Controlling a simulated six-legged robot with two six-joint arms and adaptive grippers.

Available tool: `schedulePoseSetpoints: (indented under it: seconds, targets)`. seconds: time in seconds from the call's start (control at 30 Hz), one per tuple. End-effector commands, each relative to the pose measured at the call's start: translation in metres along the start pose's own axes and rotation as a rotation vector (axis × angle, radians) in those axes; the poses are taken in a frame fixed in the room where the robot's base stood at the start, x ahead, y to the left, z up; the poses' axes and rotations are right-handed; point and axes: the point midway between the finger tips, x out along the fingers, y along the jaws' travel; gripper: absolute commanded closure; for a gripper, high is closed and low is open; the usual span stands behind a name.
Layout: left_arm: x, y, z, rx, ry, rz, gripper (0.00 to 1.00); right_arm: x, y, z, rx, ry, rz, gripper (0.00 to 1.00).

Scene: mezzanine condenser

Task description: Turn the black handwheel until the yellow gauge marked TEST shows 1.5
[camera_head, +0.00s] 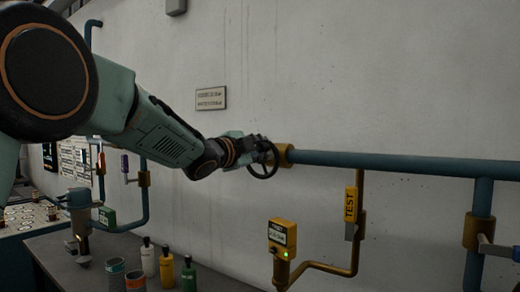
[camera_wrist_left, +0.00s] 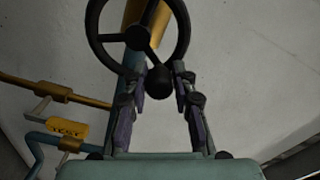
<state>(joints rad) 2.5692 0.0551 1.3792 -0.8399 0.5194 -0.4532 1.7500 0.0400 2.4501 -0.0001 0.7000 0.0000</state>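The black handwheel (camera_head: 264,172) is mounted on a brass fitting at the left end of the blue wall pipe. It also shows at the top of the left wrist view (camera_wrist_left: 184,45), with a round black knob (camera_wrist_left: 159,82) on its rim. My left gripper (camera_head: 250,146) is at the wheel in the head view. In the left wrist view its fingers (camera_wrist_left: 161,84) are apart, one on each side of the knob, with a small gap visible at the right. The yellow gauge (camera_head: 282,234) has a small display, too small to read. My right gripper is not in view.
The blue pipe (camera_head: 400,163) runs right along the wall. A brass pipe (camera_head: 340,270) links the gauge to it. Several bottles (camera_head: 167,268) and cans (camera_head: 115,275) stand on the dark bench below. A control panel (camera_head: 30,215) is at left.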

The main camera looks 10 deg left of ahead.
Motion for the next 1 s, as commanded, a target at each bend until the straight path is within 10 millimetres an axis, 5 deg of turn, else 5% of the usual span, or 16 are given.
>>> schedulePoseSetpoints:
  seconds: [0.2, 0.57, 1.0]
  targets:
    - [0.0, 0.0, 0.0, -0.001, 0.0, 0.0, 0.53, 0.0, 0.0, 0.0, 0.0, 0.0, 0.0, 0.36]
    - [-0.003, 0.0, 0.001, -0.003, -0.001, 0.0, 0.53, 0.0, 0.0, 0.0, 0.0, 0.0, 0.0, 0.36]
    - [-0.063, -0.001, 0.001, -0.006, -0.001, -0.001, 0.53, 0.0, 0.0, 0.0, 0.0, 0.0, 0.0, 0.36]
